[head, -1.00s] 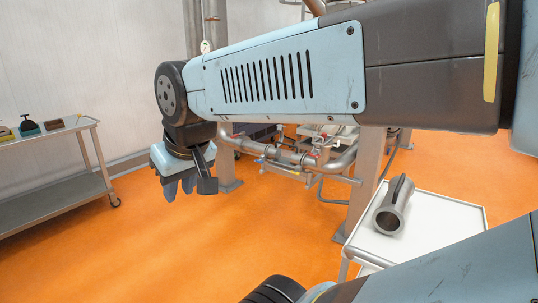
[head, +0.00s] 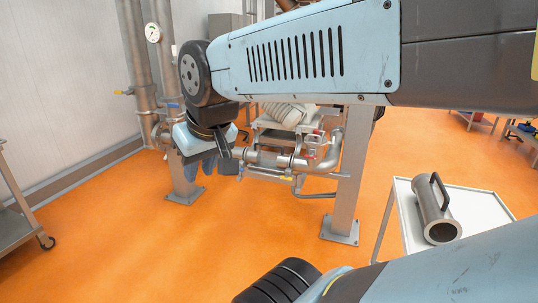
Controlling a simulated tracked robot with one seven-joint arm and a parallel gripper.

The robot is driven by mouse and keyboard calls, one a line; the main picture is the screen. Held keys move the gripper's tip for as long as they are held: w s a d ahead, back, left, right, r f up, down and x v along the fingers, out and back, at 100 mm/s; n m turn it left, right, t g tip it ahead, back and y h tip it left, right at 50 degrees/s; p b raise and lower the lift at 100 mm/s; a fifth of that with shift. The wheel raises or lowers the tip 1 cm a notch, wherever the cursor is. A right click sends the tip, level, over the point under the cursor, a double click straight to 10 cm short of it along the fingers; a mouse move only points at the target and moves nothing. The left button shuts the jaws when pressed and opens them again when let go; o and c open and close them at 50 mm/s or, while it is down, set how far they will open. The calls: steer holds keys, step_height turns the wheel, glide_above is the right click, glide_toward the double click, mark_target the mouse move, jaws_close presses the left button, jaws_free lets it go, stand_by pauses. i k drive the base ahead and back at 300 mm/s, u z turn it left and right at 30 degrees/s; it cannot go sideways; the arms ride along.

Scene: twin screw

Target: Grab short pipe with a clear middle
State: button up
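A short grey metal pipe (head: 432,212) with a dark handle along its top lies on a white cart (head: 484,206) at the right. Its open round end faces the camera. My gripper (head: 207,166) hangs fingers down at the left centre, far to the left of the pipe and apart from it. Its blue-grey fingers are partly in shadow and I cannot tell how far apart they are. I see nothing held in it.
Steel piping with valves (head: 290,160) on a post frame (head: 345,190) stands behind my gripper. A grey cart (head: 22,222) is at the left edge. Tall pipes with a gauge (head: 153,32) stand by the wall. Orange floor (head: 130,240) is open in front.

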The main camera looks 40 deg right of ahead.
mark_target(254, 156)
steer(key=z, duration=0.45)
steer(key=i, duration=1.2)
steer(key=z, duration=0.8)
steer(key=i, duration=0.4)
steer(key=z, duration=0.15)
steer(key=k, duration=0.85)
steer(key=z, duration=0.2)
steer(key=i, duration=0.9)
steer(key=u, duration=0.15)
